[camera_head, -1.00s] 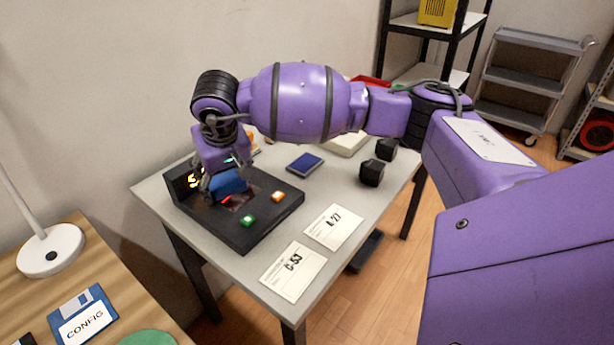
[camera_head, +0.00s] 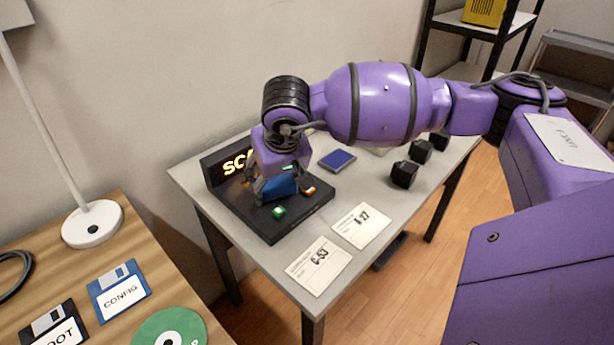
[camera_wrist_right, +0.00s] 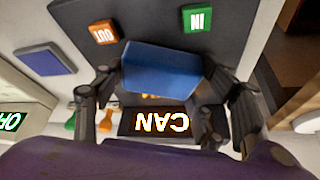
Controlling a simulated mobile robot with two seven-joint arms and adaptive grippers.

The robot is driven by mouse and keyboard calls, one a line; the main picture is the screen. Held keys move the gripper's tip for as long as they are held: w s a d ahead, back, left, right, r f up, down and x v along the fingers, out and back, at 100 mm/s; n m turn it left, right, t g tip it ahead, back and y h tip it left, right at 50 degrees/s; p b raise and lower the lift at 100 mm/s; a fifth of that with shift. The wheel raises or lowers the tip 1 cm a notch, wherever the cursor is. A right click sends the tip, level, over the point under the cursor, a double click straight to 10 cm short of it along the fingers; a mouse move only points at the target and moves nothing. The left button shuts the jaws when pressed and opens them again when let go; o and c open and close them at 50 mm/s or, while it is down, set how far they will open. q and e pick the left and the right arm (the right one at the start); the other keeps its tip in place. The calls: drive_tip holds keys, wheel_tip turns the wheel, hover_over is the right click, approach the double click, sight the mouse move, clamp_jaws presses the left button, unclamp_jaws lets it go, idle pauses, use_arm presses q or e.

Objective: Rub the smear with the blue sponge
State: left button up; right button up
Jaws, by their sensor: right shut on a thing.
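The blue sponge (camera_head: 281,187) is between the fingers of my right gripper (camera_head: 279,191), which is shut on it. It is low over the black scanner pad (camera_head: 290,224), close to the pad's orange button. I cannot tell whether the sponge touches the pad. In the right wrist view the sponge (camera_wrist_right: 160,70) sits between the two dark fingers, with the green IN button (camera_wrist_right: 197,18) and orange OUT button (camera_wrist_right: 103,33) beyond it. I cannot make out the smear; the sponge and gripper cover much of the pad. My left gripper is not in view.
A lit sign (camera_head: 236,162) stands at the pad's back edge. A dark blue flat item (camera_head: 337,159), two paper cards (camera_head: 319,266) and several black blocks (camera_head: 405,174) lie on the grey table. A wooden desk (camera_head: 220,335) with a white lamp (camera_head: 93,224) and disks is at left.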

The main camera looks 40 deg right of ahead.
sight(277, 182)
drive_tip(key=shift+s, duration=0.15)
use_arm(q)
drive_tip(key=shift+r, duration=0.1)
use_arm(e)
drive_tip(key=shift+r, duration=0.1)
use_arm(q)
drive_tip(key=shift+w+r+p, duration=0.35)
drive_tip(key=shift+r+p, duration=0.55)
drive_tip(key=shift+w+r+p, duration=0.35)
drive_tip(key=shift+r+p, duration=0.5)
drive_tip(key=shift+p, duration=0.05)
use_arm(e)
drive_tip(key=shift+r, duration=3)
drive_tip(key=shift+r+p, duration=0.85)
drive_tip(key=shift+r, duration=0.7)
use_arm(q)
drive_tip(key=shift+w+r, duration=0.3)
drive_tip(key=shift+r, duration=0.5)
use_arm(e)
drive_tip(key=shift+f, duration=0.1)
